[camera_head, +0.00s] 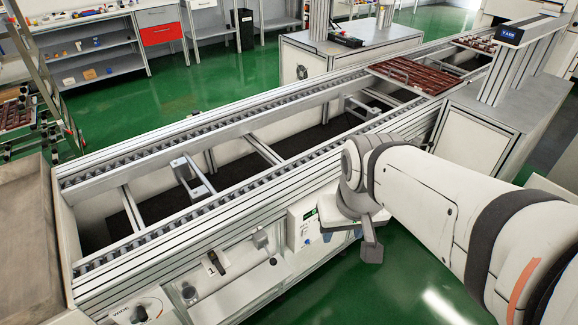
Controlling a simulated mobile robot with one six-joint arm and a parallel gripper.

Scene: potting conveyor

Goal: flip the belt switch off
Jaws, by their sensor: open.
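A white control box (301,224) with a small green mark and dark details is on the near side of the conveyor (228,172). It may carry the belt switch, but the switch itself is too small to make out. My gripper (348,236) is just right of this box, in front of the conveyor's side, at the end of my white arm. Its jaws are open and nothing shows between them. The arm's wrist hides part of the gripper and of the conveyor side behind it.
A black-handled fitting (215,262) and a knob marked WIDE (139,313) are further left on the conveyor's near side. A reddish-brown tray (413,76) lies on the far belt. Green floor (345,285) is open below my gripper.

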